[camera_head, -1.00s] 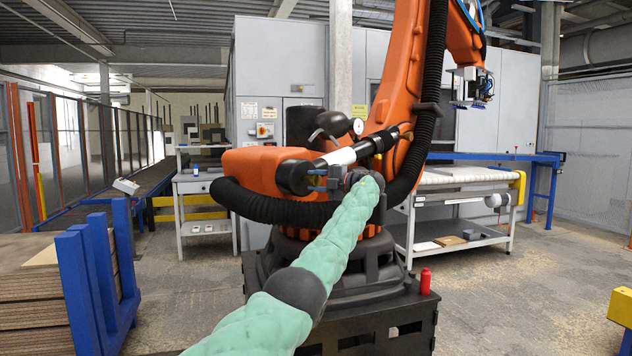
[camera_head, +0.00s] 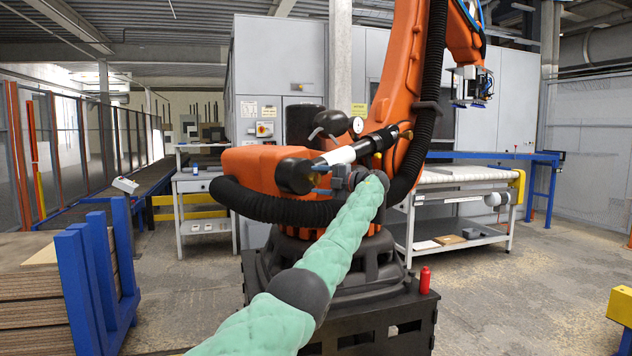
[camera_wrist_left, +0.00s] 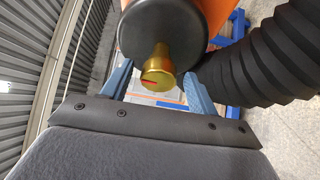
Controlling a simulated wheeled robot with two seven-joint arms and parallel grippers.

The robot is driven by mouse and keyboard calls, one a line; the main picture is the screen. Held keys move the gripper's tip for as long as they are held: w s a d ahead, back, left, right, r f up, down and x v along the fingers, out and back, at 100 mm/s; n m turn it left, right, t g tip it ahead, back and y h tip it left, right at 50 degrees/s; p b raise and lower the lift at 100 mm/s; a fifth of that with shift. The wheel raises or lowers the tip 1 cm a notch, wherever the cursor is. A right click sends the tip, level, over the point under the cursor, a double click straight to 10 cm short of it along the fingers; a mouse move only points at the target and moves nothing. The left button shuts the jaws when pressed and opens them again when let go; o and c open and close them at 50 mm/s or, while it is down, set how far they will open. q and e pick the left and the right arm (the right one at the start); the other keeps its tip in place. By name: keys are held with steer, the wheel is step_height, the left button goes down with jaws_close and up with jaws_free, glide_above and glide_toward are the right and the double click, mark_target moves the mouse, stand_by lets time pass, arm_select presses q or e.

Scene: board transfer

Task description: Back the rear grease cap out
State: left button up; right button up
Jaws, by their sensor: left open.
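In the left wrist view, a brass grease cap (camera_wrist_left: 158,76) with a red mark on its face sticks out from the end of a dark round housing (camera_wrist_left: 165,30). My left gripper (camera_wrist_left: 157,88) is open, with one blue-grey finger on each side of the cap. I cannot tell whether either finger touches it. In the head view, my left gripper (camera_head: 322,181) is beside the dark rounded housing (camera_head: 295,176) on the orange robot arm. The cap is too small to make out clearly there. My right gripper is not in view.
A black corrugated hose (camera_head: 270,207) curves just below the housing and shows close at the right in the wrist view (camera_wrist_left: 265,65). A red bottle (camera_head: 425,280) stands on the dark base. A blue rack (camera_head: 95,270) with stacked boards is at left. Open floor lies at right.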

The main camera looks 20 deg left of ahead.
arm_select(q)
steer(key=s+d, duration=0.1)
steer(key=d, duration=0.5)
steer(key=shift+s, duration=0.1)
